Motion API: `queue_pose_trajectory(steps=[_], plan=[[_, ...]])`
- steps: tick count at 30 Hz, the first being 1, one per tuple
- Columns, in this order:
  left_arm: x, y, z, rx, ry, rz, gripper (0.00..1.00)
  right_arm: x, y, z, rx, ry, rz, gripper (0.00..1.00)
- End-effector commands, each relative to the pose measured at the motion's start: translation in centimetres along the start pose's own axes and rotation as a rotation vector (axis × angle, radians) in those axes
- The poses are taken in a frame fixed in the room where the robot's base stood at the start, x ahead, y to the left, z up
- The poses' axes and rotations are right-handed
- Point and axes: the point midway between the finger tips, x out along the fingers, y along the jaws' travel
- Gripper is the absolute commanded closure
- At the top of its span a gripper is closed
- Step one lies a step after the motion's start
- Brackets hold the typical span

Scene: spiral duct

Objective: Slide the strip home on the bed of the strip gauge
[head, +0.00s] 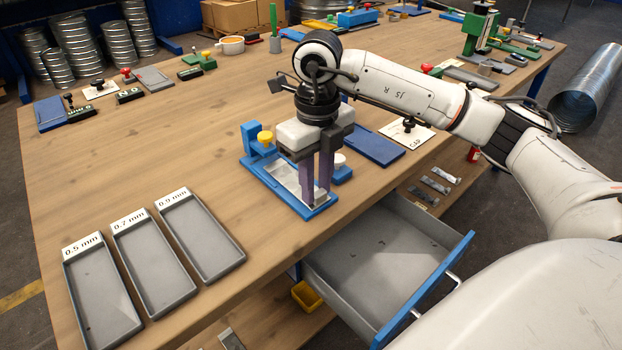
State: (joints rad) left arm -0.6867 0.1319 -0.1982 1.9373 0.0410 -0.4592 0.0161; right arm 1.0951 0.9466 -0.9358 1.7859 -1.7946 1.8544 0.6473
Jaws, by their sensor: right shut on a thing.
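The strip gauge (255,166) is a blue fixture on the wooden bench, with a yellow knob (265,138) on its far left side and a pale knob on its right side. A shiny grey metal strip (283,174) lies along its bed. My right gripper (316,197) points straight down over the near end of the gauge and is shut on the strip's near end, low against the bed. The fingers and wrist hide part of the strip and the gauge's right side, so I cannot tell how its far end sits. My left gripper is not in view.
Three empty grey trays marked 0.5 mm (101,302), 0.7 mm (152,265) and 0.9 mm (200,236) lie at the left. An open drawer (389,262) juts out below the bench's near edge. A blue plate (372,147) lies right of the gauge.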

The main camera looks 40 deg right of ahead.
Motion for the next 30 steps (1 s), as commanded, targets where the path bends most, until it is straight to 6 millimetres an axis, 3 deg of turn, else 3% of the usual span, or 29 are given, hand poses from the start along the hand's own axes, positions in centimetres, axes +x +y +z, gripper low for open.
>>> queue_pose_trajectory(steps=[11,30], plan=[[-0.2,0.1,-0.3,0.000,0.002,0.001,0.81,-0.5,0.0,-0.7,0.001,0.000,0.000,0.97],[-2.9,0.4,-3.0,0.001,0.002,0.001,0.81,-5.6,0.0,-0.6,0.000,-0.001,0.001,0.97]])
